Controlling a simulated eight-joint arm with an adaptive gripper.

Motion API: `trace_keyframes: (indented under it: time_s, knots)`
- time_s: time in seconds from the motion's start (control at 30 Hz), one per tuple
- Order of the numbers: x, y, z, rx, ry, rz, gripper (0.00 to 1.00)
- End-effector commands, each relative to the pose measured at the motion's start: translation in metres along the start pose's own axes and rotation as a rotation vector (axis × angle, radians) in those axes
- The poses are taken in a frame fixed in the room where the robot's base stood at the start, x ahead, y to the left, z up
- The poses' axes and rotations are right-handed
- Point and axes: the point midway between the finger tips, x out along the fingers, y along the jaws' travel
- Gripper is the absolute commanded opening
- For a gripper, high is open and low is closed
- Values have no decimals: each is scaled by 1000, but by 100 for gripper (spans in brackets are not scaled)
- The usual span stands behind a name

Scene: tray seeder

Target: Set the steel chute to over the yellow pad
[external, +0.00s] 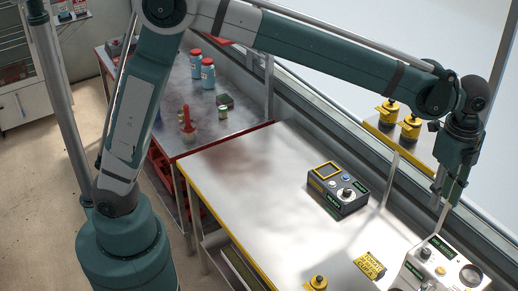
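My gripper (448,196) points down at the right, above a white device (440,268) at the lower right edge of the table. A thin pale strip (438,222) runs from just below my gripper down to the top of this device. I cannot tell whether it is the steel chute, or whether my gripper touches it. The fingers are too small and dark to show if they are open or shut. A yellow plate with dark lettering (370,265) lies left of the white device. I cannot tell whether it is the yellow pad.
A dark control box (338,188) with a yellow-framed screen stands on the steel table (245,180). A yellow knob-like part (318,283) sits at the bottom edge. Two yellow-and-black parts (400,118) stand on a ledge behind. Red-capped jars (208,72) stand on the far table. The table's middle is clear.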

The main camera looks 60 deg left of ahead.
Motion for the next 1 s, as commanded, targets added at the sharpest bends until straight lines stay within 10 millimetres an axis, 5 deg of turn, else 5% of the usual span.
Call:
trace_keyframes:
  time_s: [0.43, 0.67, 1.0]
  knots:
    - [36, 1, -64, 148, -24, 44, 28]
    - [90, 4, -60, 145, -23, 43, 28]
    - [194, 8, -58, 145, -23, 43, 28]
